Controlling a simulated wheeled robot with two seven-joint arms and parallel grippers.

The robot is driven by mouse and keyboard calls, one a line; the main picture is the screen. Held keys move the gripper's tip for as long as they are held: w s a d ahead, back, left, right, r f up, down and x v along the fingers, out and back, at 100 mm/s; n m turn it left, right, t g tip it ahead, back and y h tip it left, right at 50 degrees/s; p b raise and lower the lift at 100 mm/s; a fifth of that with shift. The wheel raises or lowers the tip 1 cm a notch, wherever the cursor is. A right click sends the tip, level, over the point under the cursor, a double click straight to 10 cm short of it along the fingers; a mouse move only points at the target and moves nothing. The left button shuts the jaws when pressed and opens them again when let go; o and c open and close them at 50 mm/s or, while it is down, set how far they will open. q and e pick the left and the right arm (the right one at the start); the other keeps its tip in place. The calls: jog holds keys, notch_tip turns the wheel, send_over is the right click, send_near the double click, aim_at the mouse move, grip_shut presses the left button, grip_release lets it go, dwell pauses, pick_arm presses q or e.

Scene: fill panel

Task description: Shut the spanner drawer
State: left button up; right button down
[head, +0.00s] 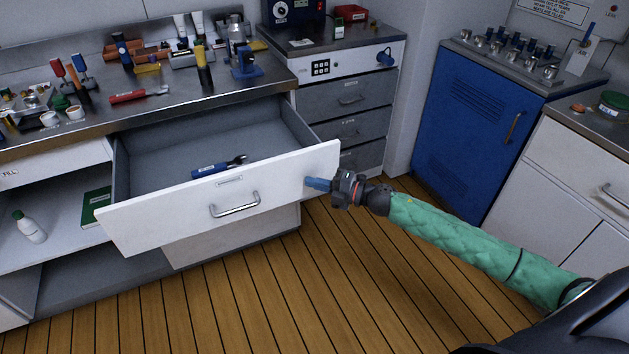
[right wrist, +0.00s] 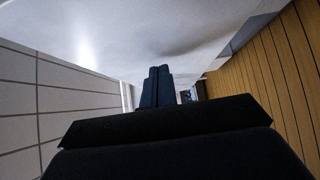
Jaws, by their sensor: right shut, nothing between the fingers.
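The spanner drawer (head: 276,194) stands pulled well out from under the steel workbench, with a white front and a grey inside. A blue-handled spanner (head: 217,168) lies in it, behind the front panel. A metal bar handle (head: 235,206) sits on the middle of the front. My right gripper (head: 315,184) is shut and empty, its blue fingertips at the right end of the drawer front; whether they touch it I cannot tell. In the right wrist view, the shut fingers (right wrist: 157,86) point along a close white surface. My left gripper is not in view.
The workbench (head: 200,104) carries a red-handled tool (head: 140,95), cups and several other tools. Open shelves at left hold a white bottle (head: 28,227) and a green book (head: 96,205). A blue cabinet (head: 470,125) stands at right. The wooden floor (head: 300,290) before the drawer is clear.

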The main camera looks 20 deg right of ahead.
jog(key=shift+w, duration=0.3)
